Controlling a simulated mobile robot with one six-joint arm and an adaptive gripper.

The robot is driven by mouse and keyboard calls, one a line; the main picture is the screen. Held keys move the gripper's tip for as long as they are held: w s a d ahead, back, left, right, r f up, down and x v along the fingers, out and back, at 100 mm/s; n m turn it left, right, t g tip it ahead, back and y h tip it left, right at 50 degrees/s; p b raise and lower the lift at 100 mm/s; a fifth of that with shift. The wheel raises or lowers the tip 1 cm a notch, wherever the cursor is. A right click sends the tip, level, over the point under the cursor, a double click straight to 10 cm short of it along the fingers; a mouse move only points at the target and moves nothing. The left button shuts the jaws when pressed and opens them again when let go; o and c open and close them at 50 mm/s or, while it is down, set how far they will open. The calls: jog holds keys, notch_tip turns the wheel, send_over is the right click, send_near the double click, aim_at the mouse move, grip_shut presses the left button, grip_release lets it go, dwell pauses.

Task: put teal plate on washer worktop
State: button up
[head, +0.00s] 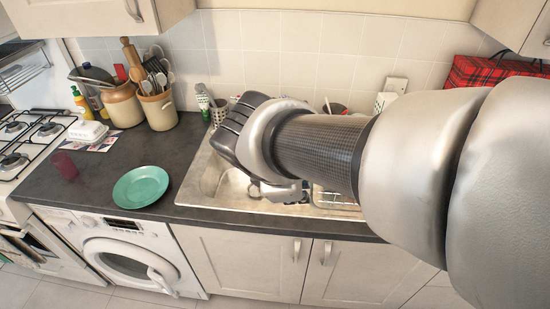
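The teal plate (141,187) lies flat on the dark worktop (100,190) directly above the white washer (135,262), near the front edge. My arm reaches in from the right, and its end is over the sink, to the right of the plate and apart from it. The dark end of my arm shows there, but my gripper's fingertips are hidden behind the arm, so I cannot see whether they are open or shut.
A red cup (65,166) stands left of the plate. A white butter dish (88,131) and utensil crocks (158,108) are further back. The gas hob (28,135) is at the left. The metal sink (205,180) holds several items partly hidden by my arm. Wall cupboards hang above.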

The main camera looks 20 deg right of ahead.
jog(key=s+a+m+y, duration=0.1)
jog(key=s+m+y, duration=0.3)
jog(key=s+m, duration=0.8)
jog(key=shift+a+r+m+t, duration=0.25)
jog(key=shift+m+t, duration=0.15)
jog(key=shift+m, duration=0.7)
